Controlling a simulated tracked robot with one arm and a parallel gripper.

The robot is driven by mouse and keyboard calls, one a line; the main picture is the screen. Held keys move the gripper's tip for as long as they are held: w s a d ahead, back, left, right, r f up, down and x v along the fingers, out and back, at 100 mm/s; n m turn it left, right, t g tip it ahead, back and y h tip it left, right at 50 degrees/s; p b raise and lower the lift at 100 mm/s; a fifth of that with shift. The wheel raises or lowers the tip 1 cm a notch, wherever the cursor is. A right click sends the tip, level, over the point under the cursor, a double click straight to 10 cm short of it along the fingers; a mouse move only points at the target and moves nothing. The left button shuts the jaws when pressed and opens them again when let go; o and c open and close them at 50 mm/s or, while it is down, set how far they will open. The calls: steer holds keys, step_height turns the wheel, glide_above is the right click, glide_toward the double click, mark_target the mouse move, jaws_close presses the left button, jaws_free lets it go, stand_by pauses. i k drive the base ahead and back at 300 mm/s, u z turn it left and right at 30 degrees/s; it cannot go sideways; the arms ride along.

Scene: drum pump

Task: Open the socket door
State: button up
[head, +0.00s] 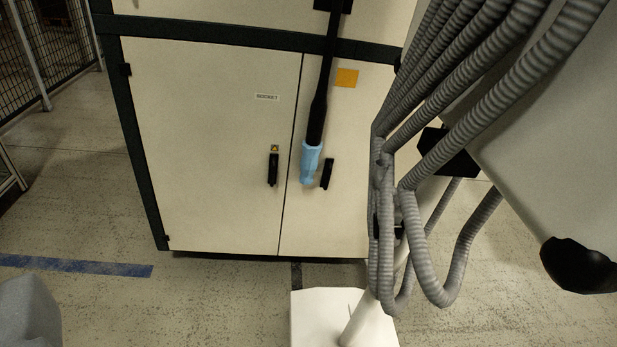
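The socket door (210,140) is the wide cream left door of a cabinet, with a small "SOCKET" label (267,97) near its upper right. It is shut, its edge flush along the seam with the right door. A black upright handle (273,169) sits near its right edge, under a small yellow warning sign (275,148). Hinges show at its left edge. A black rod with a light blue lower end (310,163) hangs down in front of the right door, close to the seam; what it belongs to is unclear. My gripper is not visible.
The narrower right door (345,220) has its own black handle (327,174) and an orange square (346,78). Grey ribbed hoses (440,270) and a pale bulky body (560,150) block the right side. Floor (90,200) left of the cabinet is clear up to a mesh fence (22,60).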

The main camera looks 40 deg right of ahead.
mark_target(215, 121)
steer(key=z, duration=0.1)
steer(key=i, duration=1)
steer(key=u, duration=0.1)
